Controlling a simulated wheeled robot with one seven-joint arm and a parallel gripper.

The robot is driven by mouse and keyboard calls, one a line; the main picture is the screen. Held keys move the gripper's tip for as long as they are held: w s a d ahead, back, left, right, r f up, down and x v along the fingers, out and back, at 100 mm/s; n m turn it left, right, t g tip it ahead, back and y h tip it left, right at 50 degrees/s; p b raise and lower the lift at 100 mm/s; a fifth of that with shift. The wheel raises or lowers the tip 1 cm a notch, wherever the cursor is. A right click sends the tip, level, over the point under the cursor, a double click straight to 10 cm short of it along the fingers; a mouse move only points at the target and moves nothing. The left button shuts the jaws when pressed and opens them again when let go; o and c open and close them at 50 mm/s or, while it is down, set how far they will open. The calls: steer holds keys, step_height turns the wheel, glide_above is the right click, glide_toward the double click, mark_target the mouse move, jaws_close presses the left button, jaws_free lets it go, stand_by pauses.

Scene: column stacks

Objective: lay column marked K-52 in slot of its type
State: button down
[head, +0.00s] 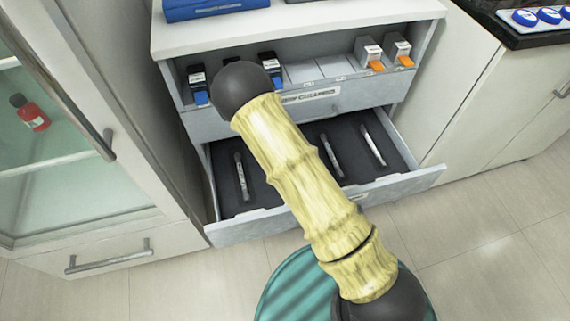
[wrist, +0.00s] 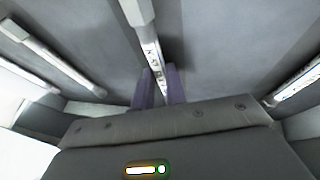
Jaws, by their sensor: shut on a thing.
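My gripper (wrist: 161,86) shows in the wrist view, its purple fingers closed on either side of a slim column (wrist: 154,60) with a pale cap and a white label. The label's small characters are too blurred to read with certainty. The held column is over the dark lining of the lower drawer; whether it rests in a slot or is just above one I cannot tell. In the head view my arm hides the gripper and the held column. The open lower drawer (head: 240,232) shows other columns lying in its dark insert: one at left (head: 241,177) and two at right (head: 332,156).
The upper drawer (head: 345,98) is also open above, with boxes with blue fronts at left and orange-fronted boxes (head: 398,50) at right. A glass-door cabinet (head: 50,130) stands left. A blue binder (head: 205,8) lies on top. Floor at right is clear.

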steer(key=c, duration=1.3)
jaws_free()
steer(key=shift+c, duration=0.2)
steer(key=shift+f, duration=0.1)
steer(key=shift+s, duration=0.1)
steer(key=p+v, duration=0.5)
steer(key=v, duration=1.2)
steer(key=shift+r+p, duration=0.25)
steer(key=shift+p, duration=0.05)
